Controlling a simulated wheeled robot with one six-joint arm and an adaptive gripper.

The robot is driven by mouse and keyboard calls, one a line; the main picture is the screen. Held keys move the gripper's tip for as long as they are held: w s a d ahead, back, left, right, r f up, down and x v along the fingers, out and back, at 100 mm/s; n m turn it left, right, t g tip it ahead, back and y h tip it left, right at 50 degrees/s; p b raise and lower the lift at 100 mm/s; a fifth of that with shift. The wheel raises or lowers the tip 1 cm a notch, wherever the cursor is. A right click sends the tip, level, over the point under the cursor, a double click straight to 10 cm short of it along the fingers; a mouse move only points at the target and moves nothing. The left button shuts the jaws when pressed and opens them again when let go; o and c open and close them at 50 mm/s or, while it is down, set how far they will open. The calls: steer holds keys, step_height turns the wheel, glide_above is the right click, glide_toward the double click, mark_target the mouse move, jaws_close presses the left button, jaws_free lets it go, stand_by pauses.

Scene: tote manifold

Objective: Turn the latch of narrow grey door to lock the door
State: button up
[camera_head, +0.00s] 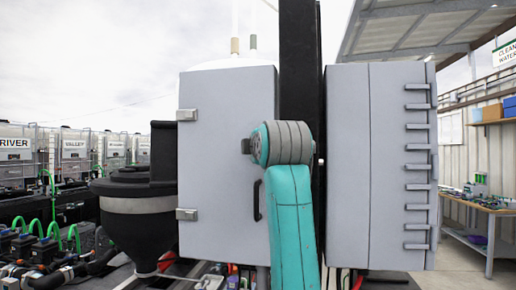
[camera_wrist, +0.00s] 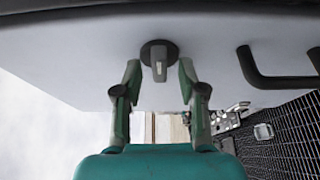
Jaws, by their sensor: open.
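The narrow grey door (camera_head: 225,130) is flat and appears closed, with two metal hinges on its left edge and a black handle (camera_head: 257,201) at its right. In the wrist view the door (camera_wrist: 80,60) fills the upper part. Its latch (camera_wrist: 159,62), a grey lever on a round dark base, lies along the picture's vertical. My gripper (camera_wrist: 160,76) is open, one finger on each side of the latch's lever; I cannot tell whether either touches it. The handle also shows in the wrist view (camera_wrist: 270,78), right of the gripper. In the head view my arm hides the latch and gripper.
A black post (camera_head: 299,60) stands right of the door. Beyond it is a wider grey cabinet (camera_head: 375,160) with several metal fittings on its right side. A black hopper (camera_head: 140,215) sits left of the door. Hoses and fittings lie below left.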

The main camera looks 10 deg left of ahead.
steer(key=v, duration=1.2)
steer(key=shift+w, duration=0.1)
